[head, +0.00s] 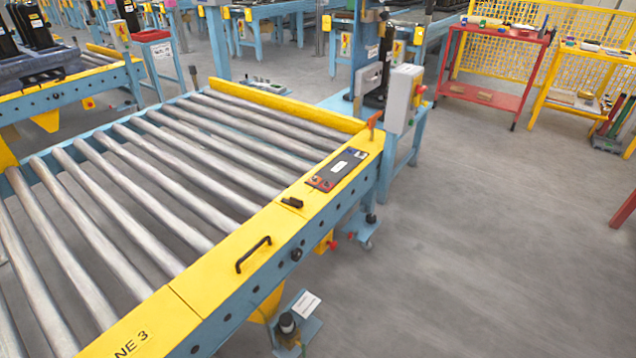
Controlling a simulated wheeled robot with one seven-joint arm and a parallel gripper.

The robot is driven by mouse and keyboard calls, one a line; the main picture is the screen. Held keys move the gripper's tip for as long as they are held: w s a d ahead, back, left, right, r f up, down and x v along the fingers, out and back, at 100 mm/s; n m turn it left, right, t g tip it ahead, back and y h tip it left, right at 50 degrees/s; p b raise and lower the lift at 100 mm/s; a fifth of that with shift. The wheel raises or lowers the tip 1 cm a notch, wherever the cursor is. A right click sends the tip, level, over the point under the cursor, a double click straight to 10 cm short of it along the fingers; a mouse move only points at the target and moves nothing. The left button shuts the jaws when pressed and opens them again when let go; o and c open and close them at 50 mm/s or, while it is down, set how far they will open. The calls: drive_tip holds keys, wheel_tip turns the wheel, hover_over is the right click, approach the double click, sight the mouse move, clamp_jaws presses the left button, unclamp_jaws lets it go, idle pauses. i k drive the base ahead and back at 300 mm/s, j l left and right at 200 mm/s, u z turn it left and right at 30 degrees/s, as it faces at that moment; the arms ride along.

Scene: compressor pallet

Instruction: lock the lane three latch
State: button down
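The lane three roller conveyor has a yellow side rail (215,265) whose cut-off lettering ends in "NE 3". A black bar handle (253,254) stands on this rail. Farther along it sits a small black block-like fitting (292,202), which may be the latch; its locked or unlocked state is too small to tell. Beyond it lies a dark panel with a pale label and red marks (338,168). An orange upright piece (374,122) stands at the rail's far corner. My gripper is not in view.
The rollers (150,160) are bare. A grey control box (403,98) stands beyond the far corner. A pedestal with a black-topped part (288,325) stands under the near rail. A red table (490,95) and yellow table (590,65) are at the back right.

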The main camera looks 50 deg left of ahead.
sight(292, 201)
drive_tip(key=i+u, duration=0.25)
drive_tip(key=i, duration=0.15)
drive_tip(key=i+u, duration=0.3)
drive_tip(key=i, duration=0.15)
drive_tip(key=i+l+u, duration=0.25)
drive_tip(key=i, duration=0.15)
drive_tip(key=i+l+u, duration=0.45)
drive_tip(key=i+u, duration=0.3)
drive_tip(key=i+l+u, duration=0.2)
drive_tip(key=u, duration=0.2)
drive_tip(key=i+l+u, duration=0.3)
drive_tip(key=u, duration=0.15)
drive_tip(key=i+l+u, duration=0.2)
drive_tip(key=l+u, duration=0.25)
